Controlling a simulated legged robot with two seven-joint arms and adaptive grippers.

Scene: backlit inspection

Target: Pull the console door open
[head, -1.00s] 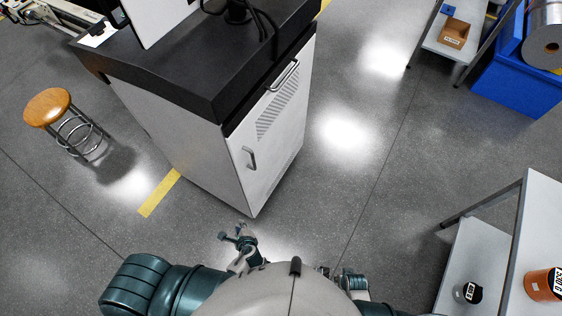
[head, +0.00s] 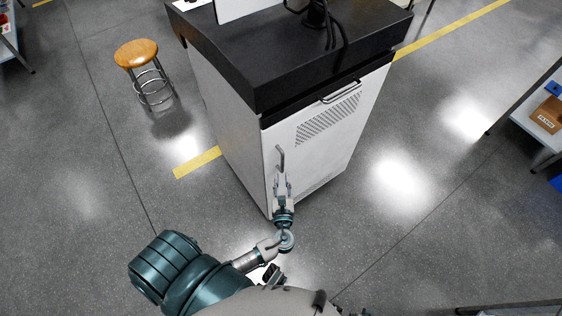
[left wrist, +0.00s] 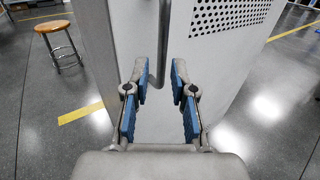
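The console (head: 235,120) is a white cabinet with a black top. Its white door (head: 325,140) is shut and has a vented panel and a vertical metal handle (head: 281,158) near its left edge. My left gripper (head: 283,180) is at the door front, at the lower part of the handle. In the left wrist view the blue-padded fingers (left wrist: 160,75) are apart, and the handle (left wrist: 160,45) reaches down between them, nearer the left finger. I cannot tell whether a finger touches it. My right gripper does not show.
A wooden-topped stool (head: 136,53) stands left of the console. A horizontal bar (head: 341,91) sits above the vents. A shelf with a cardboard box (head: 547,114) is at the right. The floor around the console's front is clear.

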